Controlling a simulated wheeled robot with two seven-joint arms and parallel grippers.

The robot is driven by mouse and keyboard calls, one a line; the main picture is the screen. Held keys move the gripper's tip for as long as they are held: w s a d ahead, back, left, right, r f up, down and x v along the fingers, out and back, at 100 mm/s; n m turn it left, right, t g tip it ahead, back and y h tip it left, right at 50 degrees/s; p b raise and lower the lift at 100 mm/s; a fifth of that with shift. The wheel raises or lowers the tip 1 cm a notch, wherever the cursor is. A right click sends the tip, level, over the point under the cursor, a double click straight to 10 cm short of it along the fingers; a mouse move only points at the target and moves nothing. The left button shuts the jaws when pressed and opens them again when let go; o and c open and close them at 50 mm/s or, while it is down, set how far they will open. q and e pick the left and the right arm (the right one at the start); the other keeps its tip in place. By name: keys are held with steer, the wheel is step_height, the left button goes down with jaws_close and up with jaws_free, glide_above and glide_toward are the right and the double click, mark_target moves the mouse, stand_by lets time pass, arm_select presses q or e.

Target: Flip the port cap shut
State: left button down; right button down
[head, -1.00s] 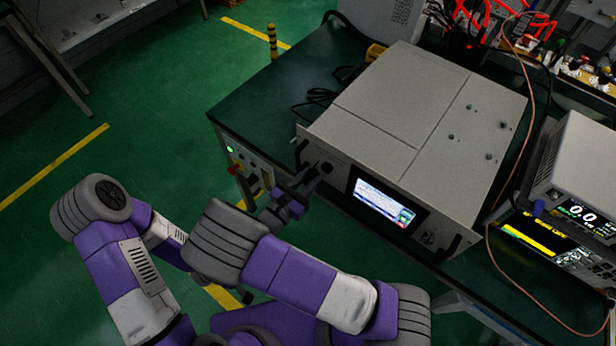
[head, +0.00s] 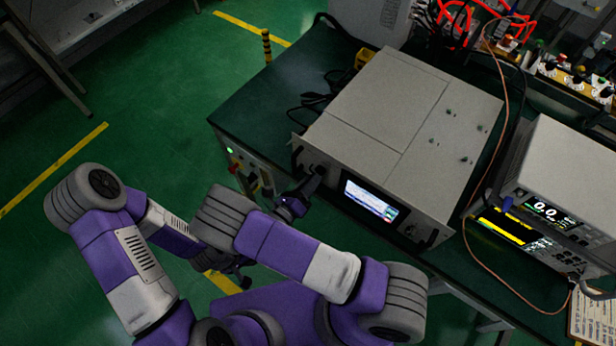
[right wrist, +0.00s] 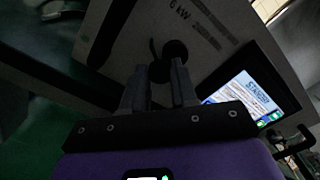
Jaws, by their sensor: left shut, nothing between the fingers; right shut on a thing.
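The grey generator (head: 395,115) stands on the dark green bench, its front panel with a lit screen (head: 370,201) facing me. The dark round port cap (right wrist: 160,71) shows at the panel in the right wrist view, with another dark round part just above it. My right gripper (head: 314,180) is at the panel's left end in the head view. In the right wrist view its fingers (right wrist: 160,88) are shut on the cap, which partly hides the port. The cap's exact angle is unclear. My left gripper (head: 243,282) is low over the floor, mostly hidden behind my right arm, shut and empty.
A black handle (head: 297,157) sits left of the port. Instruments with lit displays (head: 540,212) and a copper-coloured cable are at the right. Black cables (head: 312,101) lie on the bench left of the generator. Open green floor lies to the left.

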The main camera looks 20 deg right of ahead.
steer(key=shift+s+d+r+n+p, duration=0.1)
steer(key=shift+r+n+p, duration=0.2)
steer(key=shift+n+p, duration=0.75)
steer(key=shift+s+r+n+p, duration=0.1)
steer(key=shift+r+n+p, duration=0.3)
steer(key=shift+n, duration=1.3)
steer(key=shift+d+r+n+p, duration=0.1)
steer(key=shift+r+n+p, duration=0.15)
steer(key=shift+n+p, duration=0.8)
steer(key=shift+n, duration=0.5)
steer(key=c, duration=1.1)
jaws_free()
steer(key=shift+c, duration=0.2)
